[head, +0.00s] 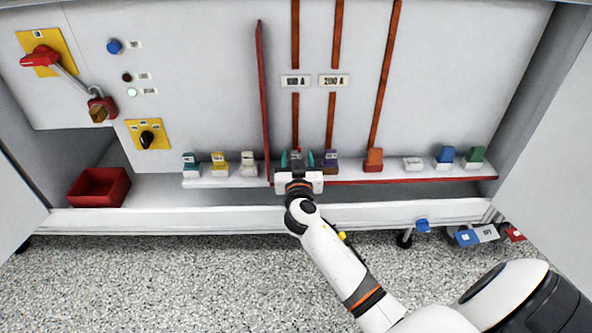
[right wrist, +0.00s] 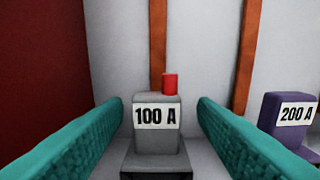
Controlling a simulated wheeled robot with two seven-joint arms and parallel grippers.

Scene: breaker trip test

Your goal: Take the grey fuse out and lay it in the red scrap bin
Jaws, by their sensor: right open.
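The grey fuse (right wrist: 158,128) carries a 100 A label and has a small red piece (right wrist: 170,83) on top. In the right wrist view it stands upright in its holder, between the two teal fingers of my right gripper (right wrist: 160,125). The fingers are open, with gaps on both sides of the fuse. In the head view my right gripper (head: 297,160) covers most of the fuse. The red scrap bin (head: 99,187) stands at the left on the cabinet floor and looks empty. My left gripper is not in view.
A purple 200 A fuse (right wrist: 290,118) stands close on the right. A red upright panel (head: 263,100) is close on the left. Teal, yellow and cream fuses stand farther left, and orange, blue and green ones farther right. A red-handled lever (head: 40,57) is at upper left.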

